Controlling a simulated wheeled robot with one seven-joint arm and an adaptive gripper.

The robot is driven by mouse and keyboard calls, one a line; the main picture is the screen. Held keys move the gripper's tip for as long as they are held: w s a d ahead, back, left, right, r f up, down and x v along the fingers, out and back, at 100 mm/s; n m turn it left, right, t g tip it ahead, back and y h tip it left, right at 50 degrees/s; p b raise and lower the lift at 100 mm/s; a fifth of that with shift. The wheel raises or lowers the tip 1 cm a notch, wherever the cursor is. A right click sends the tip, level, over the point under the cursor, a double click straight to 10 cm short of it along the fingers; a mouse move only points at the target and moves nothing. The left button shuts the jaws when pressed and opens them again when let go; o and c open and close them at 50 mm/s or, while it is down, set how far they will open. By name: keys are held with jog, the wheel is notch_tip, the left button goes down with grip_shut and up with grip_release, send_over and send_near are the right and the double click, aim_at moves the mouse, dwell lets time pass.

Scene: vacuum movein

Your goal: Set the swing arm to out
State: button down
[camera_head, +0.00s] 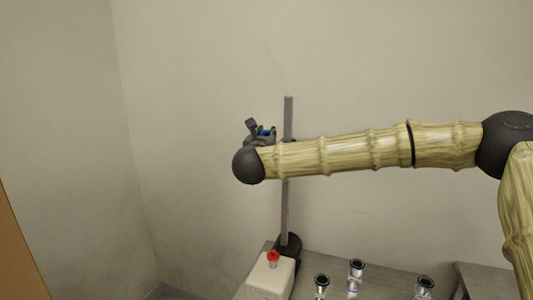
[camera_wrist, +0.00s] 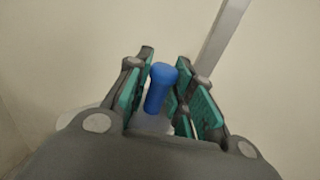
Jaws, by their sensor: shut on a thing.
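A blue rounded handle (camera_wrist: 160,85) stands between the teal-padded fingers of my gripper (camera_wrist: 167,62) in the wrist view. My gripper is shut on this handle. A pale grey piece shows at the handle's foot; it may be the swing arm, but most of it is hidden by my gripper. In the head view my gripper (camera_head: 260,132) is beside the upper part of a grey upright post (camera_head: 288,112), on its left. My arm crosses in front of the post, so the swing arm's direction cannot be told. The post also shows in the wrist view (camera_wrist: 222,35).
A white box with a red knob (camera_head: 273,258) stands below by the post's dark base (camera_head: 289,245). Several metal fittings (camera_head: 356,268) stand on the grey table (camera_head: 385,278) at the lower right. A brown edge (camera_head: 18,250) is at the far left. Bare walls lie behind.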

jog(key=m+h+b, duration=0.1)
jog(key=w+a+m+h+b, duration=0.1)
jog(key=h, duration=0.1)
jog(key=shift+w+f+g+b, duration=0.2)
jog(key=shift+g+b, duration=0.1)
jog(key=shift+g, duration=0.1)
jog(key=shift+w+h+b, duration=0.15)
jog(key=shift+h+b, duration=0.15)
jog(key=shift+b, duration=0.1)
jog(key=shift+w+r+b, duration=0.1)
jog(key=shift+w+b, duration=0.25)
jog(key=shift+b, duration=0.5)
jog(key=shift+w+a+r+m+g+h+b, duration=0.1)
jog(key=shift+w+m+g+h+b, duration=0.3)
jog(key=shift+w+b, duration=0.95)
jog(key=shift+w+a+r+m+g+h+b, duration=0.1)
jog(key=shift+w+m+h+b, duration=0.6)
jog(key=shift+b, duration=1.1)
jog(key=shift+w, duration=0.15)
